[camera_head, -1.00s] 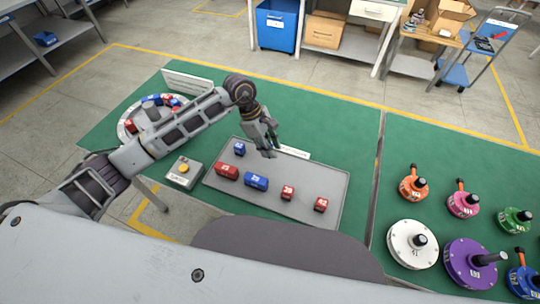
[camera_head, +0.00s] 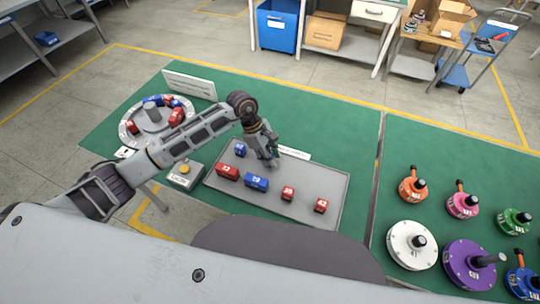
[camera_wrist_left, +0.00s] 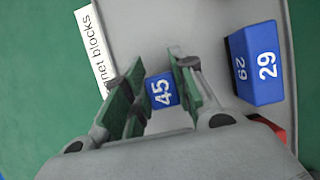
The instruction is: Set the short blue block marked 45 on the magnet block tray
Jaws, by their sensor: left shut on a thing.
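My left gripper (camera_head: 270,160) points down over the far side of the grey magnet block tray (camera_head: 215,188). In the left wrist view its green-padded fingers (camera_wrist_left: 156,92) are shut on the short blue block marked 45 (camera_wrist_left: 163,89). The block is at or just above the tray surface; I cannot tell whether it touches. In the head view the fingers hide it. The longer blue block marked 29 (camera_head: 256,182) lies apart from it on the tray and also shows in the left wrist view (camera_wrist_left: 258,62). My right gripper is not in view.
Another blue block (camera_head: 239,150) and a long red block (camera_head: 228,171) are on the tray's left. Two short red blocks (camera_head: 288,194) (camera_head: 321,205) are towards the right. A round fixture (camera_head: 133,114) with blocks and a button box (camera_head: 185,174) stand left. Several coloured hubs are right.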

